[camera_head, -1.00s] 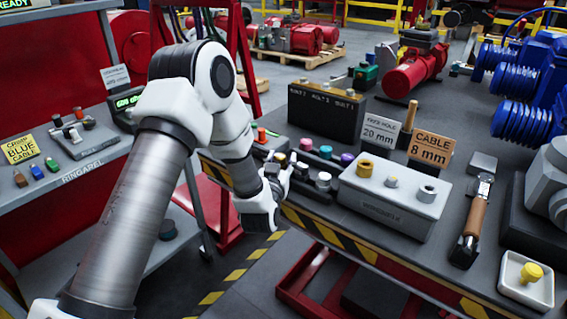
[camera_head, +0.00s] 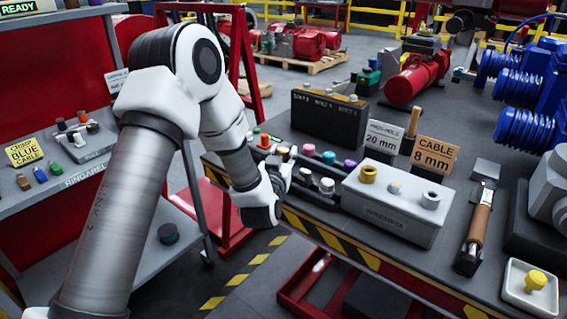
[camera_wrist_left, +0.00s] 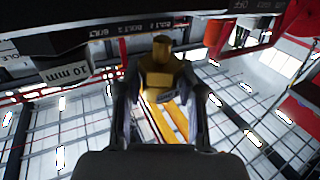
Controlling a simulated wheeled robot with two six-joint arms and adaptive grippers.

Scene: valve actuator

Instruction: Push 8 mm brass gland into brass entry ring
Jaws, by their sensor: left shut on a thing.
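A brass-coloured piece (camera_wrist_left: 160,72), likely the gland, is between the two fingers of my left gripper in the left wrist view. My left gripper (camera_head: 284,170) is shut on it. In the head view the gripper is at the table's near left edge, beside the coloured pieces, and the held piece is hard to make out. The brass entry ring (camera_head: 368,173) stands on the left of the top of a grey box (camera_head: 392,217), to the right of my gripper and apart from it. My right gripper is not in view.
Several coloured pieces (camera_head: 328,157) stand in a rack left of the box. Signs reading 20 mm (camera_head: 383,136) and CABLE 8 mm (camera_head: 434,155) stand behind it. A brown-handled tool (camera_head: 478,228) and a white tray (camera_head: 525,304) with a yellow piece (camera_head: 535,280) are at right.

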